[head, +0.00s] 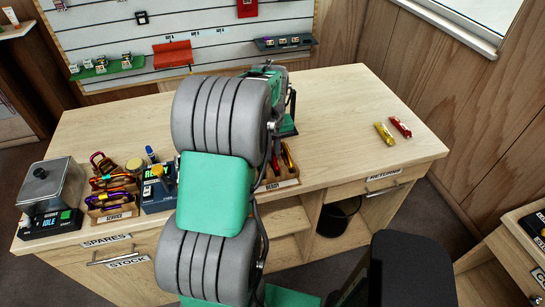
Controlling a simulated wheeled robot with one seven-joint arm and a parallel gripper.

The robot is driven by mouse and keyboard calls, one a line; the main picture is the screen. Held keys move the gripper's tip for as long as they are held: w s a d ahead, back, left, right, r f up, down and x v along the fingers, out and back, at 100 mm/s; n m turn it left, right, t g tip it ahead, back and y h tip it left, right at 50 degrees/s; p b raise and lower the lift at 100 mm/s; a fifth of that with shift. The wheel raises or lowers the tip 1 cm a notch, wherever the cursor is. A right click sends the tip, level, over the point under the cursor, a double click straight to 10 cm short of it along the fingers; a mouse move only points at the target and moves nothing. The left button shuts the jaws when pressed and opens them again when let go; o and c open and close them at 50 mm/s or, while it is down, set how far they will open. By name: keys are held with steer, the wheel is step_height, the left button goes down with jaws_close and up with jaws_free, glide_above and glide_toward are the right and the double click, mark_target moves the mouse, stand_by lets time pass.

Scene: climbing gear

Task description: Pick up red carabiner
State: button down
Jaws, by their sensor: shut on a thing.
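A red carabiner (275,164) shows as a narrow strip at the open wooden tray labelled READY (283,184), just right of my arm. My gripper (271,152) is at this tray, mostly hidden behind my own forearm and grey joint covers. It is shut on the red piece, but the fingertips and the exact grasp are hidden. I cannot tell whether the carabiner is clear of the tray. An orange and yellow piece (288,157) lies beside it in the tray.
Red (401,127) and yellow (384,133) pieces lie at the right. The right tabletop is otherwise mostly clear.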

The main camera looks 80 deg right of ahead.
steer(key=shift+r, duration=0.1)
steer(key=shift+r, duration=0.25)
step_height(320, 180, up, 2)
steer(key=shift+r+b, duration=0.1)
steer(key=shift+b, duration=0.25)
steer(key=w+a+r+b, duration=0.3)
steer(key=a+r+b, duration=0.1)
steer(key=a+r, duration=0.6)
steer(key=a, duration=0.3)
steer(key=shift+w+a, duration=0.2)
steer(key=shift+a, duration=0.15)
steer(key=c, duration=2.1)
jaws_free()
jaws_close()
